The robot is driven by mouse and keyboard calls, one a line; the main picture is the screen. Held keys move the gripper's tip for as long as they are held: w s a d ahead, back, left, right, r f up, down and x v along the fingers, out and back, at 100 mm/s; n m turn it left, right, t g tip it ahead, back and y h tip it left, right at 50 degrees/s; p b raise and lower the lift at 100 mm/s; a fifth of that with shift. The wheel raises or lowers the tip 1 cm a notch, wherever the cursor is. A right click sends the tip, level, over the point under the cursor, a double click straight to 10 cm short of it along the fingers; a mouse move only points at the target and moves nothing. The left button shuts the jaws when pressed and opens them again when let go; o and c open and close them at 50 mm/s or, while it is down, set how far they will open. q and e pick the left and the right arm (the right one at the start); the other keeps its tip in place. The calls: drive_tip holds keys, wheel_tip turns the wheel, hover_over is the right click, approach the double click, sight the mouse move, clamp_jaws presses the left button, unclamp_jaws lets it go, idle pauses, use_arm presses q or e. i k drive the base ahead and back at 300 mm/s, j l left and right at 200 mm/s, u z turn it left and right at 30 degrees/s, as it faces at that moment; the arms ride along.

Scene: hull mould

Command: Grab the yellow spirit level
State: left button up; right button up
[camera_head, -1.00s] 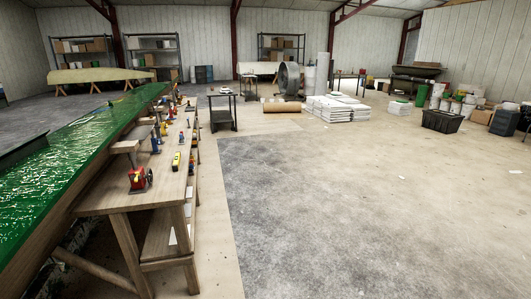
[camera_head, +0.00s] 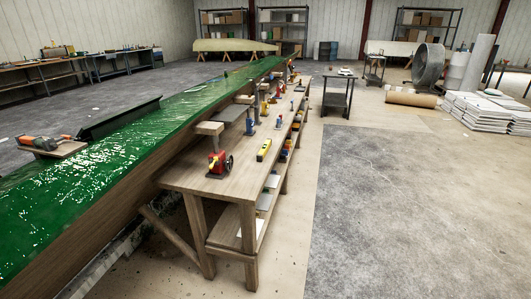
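The yellow spirit level (camera_head: 264,150) lies on the top of a long wooden bench (camera_head: 215,181), near its right edge, a little behind a red tool with a dark wheel (camera_head: 219,160). It looks short and yellow with dark parts. Nothing covers it. Neither of my grippers shows in the head view.
A long green hull mould (camera_head: 130,140) runs along the bench's left side. Blue and red tools (camera_head: 251,126) stand farther along the bench. A dark cart (camera_head: 337,97) stands beyond it. The floor right of the bench (camera_head: 400,200) is clear.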

sight(261, 155)
drive_tip(key=i+l+u, duration=0.5)
drive_tip(key=i+l, duration=1.1)
